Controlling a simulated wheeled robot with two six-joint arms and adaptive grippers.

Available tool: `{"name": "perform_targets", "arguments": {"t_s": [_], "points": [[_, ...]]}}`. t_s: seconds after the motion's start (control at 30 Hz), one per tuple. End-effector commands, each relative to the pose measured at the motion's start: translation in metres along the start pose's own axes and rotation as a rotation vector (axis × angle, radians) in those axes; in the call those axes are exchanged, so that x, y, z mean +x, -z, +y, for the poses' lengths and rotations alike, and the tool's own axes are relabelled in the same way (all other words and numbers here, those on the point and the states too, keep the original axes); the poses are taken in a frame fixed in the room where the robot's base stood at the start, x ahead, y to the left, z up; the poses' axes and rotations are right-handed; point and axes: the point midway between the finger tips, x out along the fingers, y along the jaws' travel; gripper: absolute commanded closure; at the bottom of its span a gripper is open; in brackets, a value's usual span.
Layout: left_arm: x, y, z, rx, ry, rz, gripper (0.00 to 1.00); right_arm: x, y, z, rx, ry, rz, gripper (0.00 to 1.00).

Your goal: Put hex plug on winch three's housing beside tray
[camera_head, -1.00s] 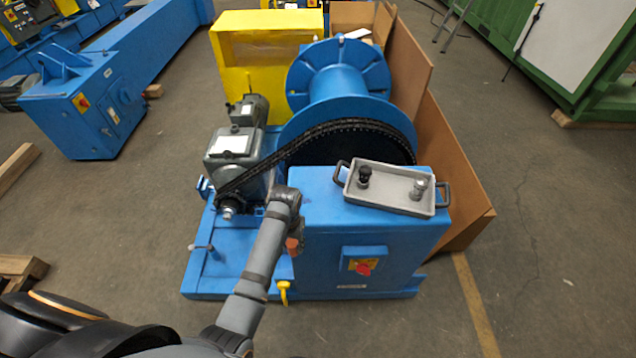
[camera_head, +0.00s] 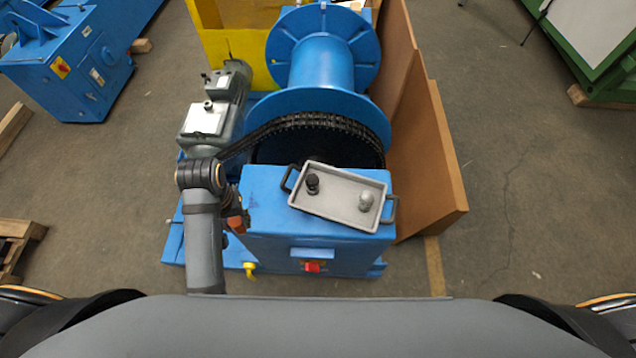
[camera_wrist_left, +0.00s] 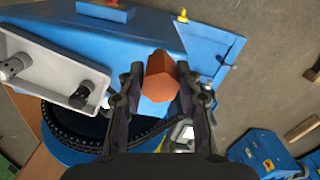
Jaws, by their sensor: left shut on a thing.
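My left gripper (camera_head: 231,208) is shut on an orange hex plug (camera_head: 236,224), beside the left edge of the blue housing (camera_head: 262,200). In the left wrist view the orange hex plug (camera_wrist_left: 161,78) sits between the two fingers of my left gripper (camera_wrist_left: 158,92), with blue housing surface (camera_wrist_left: 165,30) beyond it. The plug looks apart from the housing top, but its height is hard to tell. The grey tray (camera_head: 335,207) lies tilted across the housing top, to the right of the plug; it also shows in the left wrist view (camera_wrist_left: 52,52). My right gripper is not visible.
The tray holds a black-knobbed part (camera_head: 312,184) and a silver part (camera_head: 366,201). A black chain (camera_head: 310,121) and blue drum (camera_head: 322,65) stand behind the housing, with a grey motor (camera_head: 205,120) at left. Brown panels (camera_head: 446,150) stand at right. The housing top left of the tray is bare.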

Motion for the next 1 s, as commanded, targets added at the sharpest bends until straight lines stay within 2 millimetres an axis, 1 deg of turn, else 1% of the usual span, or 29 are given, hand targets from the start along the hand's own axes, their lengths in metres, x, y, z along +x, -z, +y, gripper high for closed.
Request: {"name": "perform_targets", "arguments": {"t_s": [0.03,0.13,0.27,0.33,0.37,0.47,0.5,0.57,0.63,0.67,0.7,0.83,0.9,1.0], "points": [[0.0,-0.001,0.0,-0.001,0.0,-0.001,0.96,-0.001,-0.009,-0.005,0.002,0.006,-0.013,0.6],[0.0,0.0,0.0,-0.001,0.0,0.0,0.96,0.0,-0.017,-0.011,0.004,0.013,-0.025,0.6],[0.002,0.001,0.0,0.0,0.0,0.0,0.96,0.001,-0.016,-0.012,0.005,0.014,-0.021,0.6],[0.006,0.008,0.002,0.001,0.0,0.001,0.96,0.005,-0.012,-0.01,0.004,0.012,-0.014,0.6],[0.009,0.014,0.004,0.001,0.0,0.002,0.96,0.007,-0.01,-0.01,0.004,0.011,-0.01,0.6],[0.024,0.04,0.011,0.001,0.0,0.003,0.96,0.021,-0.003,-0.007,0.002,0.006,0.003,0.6],[0.03,0.052,0.014,0.001,0.0,0.004,0.96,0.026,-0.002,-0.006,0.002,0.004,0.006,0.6],[0.039,0.069,0.018,0.001,0.0,0.003,0.96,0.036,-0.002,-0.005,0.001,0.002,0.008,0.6],[0.049,0.089,0.024,0.001,0.0,0.004,0.96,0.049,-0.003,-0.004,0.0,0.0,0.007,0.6],[0.058,0.095,0.026,0.0,0.001,0.002,0.96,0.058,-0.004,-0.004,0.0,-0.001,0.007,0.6],[0.071,0.101,0.027,0.0,0.001,0.001,0.96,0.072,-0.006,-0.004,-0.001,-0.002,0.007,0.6],[0.089,0.119,0.032,0.0,0.0,0.002,0.96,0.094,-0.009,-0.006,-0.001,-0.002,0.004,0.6],[0.093,0.124,0.034,0.0,0.0,0.001,0.96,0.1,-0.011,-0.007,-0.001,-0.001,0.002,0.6],[0.093,0.128,0.035,0.0,0.0,0.001,0.96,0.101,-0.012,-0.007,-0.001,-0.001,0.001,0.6]]}}
